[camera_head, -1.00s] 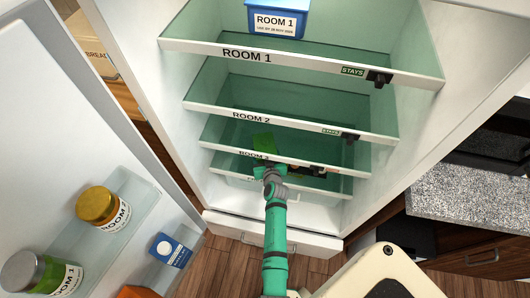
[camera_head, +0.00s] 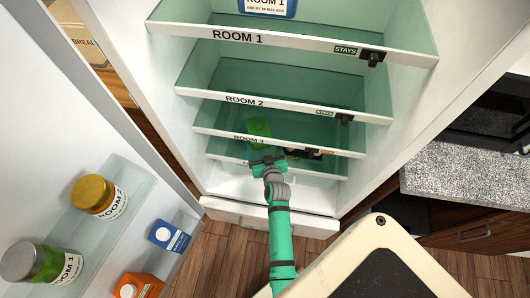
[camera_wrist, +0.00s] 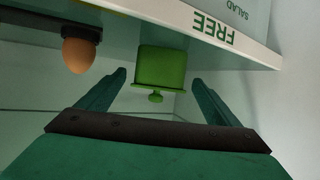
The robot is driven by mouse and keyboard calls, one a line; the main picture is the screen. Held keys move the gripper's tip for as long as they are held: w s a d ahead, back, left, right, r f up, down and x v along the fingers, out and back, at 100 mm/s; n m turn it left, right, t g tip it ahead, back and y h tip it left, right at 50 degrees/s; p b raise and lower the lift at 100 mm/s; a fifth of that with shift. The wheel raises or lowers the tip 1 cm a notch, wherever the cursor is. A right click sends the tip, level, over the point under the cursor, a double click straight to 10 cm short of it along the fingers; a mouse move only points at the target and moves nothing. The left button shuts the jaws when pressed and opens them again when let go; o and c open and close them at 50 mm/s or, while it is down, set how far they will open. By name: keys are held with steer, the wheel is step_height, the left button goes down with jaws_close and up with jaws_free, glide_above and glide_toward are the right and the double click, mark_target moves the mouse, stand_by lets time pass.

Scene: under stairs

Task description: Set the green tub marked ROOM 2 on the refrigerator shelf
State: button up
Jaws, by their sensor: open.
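The green tub (camera_head: 259,130) is low in the open refrigerator, near the shelf edge marked ROOM 3 (camera_head: 249,139) in the head view. In the wrist view the tub (camera_wrist: 161,66) appears upside down with its knob downward, between and beyond my open fingers. No ROOM 2 label shows on it. My gripper (camera_head: 267,160) is in front of the tub, with nothing clamped between its fingers. The shelf edge marked ROOM 2 (camera_head: 244,100) is above; the part of that shelf that shows looks bare.
The top shelf, marked ROOM 1 (camera_head: 237,36), carries a blue tub (camera_head: 267,6). The open door (camera_head: 45,120) at left holds jars and cartons. An egg (camera_wrist: 78,55) and a strip marked FREE (camera_wrist: 211,27) show in the wrist view. A stone counter (camera_head: 465,180) is at right.

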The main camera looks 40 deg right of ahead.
steer(key=shift+v, duration=1.9)
steer(key=s+a+n, duration=0.2)
steer(key=s+a, duration=0.6)
steer(key=a, duration=0.2)
steer(key=s+a+r+n+t+y, duration=0.3)
steer(key=s+a+r+y, duration=0.3)
steer(key=s+a+r, duration=1.3)
steer(key=a, duration=0.3)
steer(key=shift+a, duration=0.25)
steer(key=shift+s+d, duration=0.1)
steer(key=shift+s, duration=0.05)
